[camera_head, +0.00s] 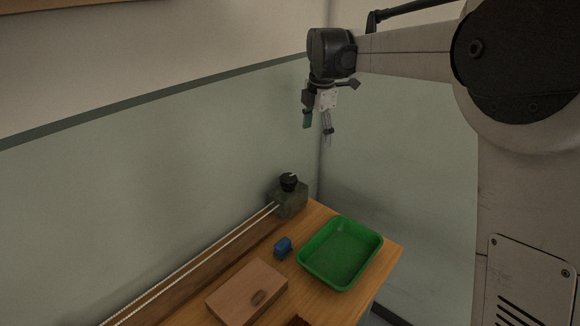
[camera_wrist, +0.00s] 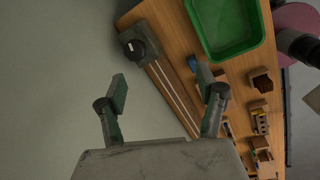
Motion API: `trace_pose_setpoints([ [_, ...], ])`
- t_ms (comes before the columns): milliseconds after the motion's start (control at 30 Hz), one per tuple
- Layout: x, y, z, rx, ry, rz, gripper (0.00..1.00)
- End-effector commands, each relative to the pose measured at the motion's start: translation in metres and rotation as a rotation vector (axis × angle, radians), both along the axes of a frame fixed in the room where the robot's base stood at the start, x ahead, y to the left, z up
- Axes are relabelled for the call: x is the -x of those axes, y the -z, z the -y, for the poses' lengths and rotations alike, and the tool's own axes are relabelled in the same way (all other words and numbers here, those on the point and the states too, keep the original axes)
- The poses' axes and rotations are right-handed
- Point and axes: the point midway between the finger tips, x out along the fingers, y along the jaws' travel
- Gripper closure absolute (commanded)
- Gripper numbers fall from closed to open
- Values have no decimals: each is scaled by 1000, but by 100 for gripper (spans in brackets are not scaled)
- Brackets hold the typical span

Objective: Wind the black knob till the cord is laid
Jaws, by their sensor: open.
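The black knob (camera_head: 288,182) sits on top of a grey-green block (camera_head: 291,201) at the far end of the table, by the wall. In the wrist view the knob (camera_wrist: 136,48) shows at the upper left, ahead of the fingers. A pale cord (camera_head: 215,250) runs from the block along the table's wall side; in the wrist view it shows as pale parallel lines (camera_wrist: 172,97). My gripper (camera_head: 318,122) is open and empty, held in the air well above the block. Its two fingers (camera_wrist: 167,100) stand wide apart, clear of everything.
A green tray (camera_head: 304,262) stands right of the block. A small blue object (camera_head: 283,247) and a brown wooden box (camera_head: 224,304) lie on the wooden table (camera_head: 392,256). Several small wooden pieces (camera_wrist: 262,82) show in the wrist view. The wall (camera_head: 130,200) stands close behind the cord.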

Motion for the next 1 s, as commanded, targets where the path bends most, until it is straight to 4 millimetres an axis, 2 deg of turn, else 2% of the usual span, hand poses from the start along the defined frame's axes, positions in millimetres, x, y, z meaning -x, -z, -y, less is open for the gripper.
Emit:
trace_pose_setpoints([
  [33, -13, 6, -10, 12, -67, -14, 31],
  [200, -48, 33, -40, 51, -320, -61, 31],
  [400, -75, 66, -68, 77, -567, -107, 31],
  [600, -86, 84, -82, 87, -696, -132, 31],
  [767, -87, 95, -85, 88, -720, -136, 31],
  [1000, -87, 131, -84, 88, -718, -135, 31],
])
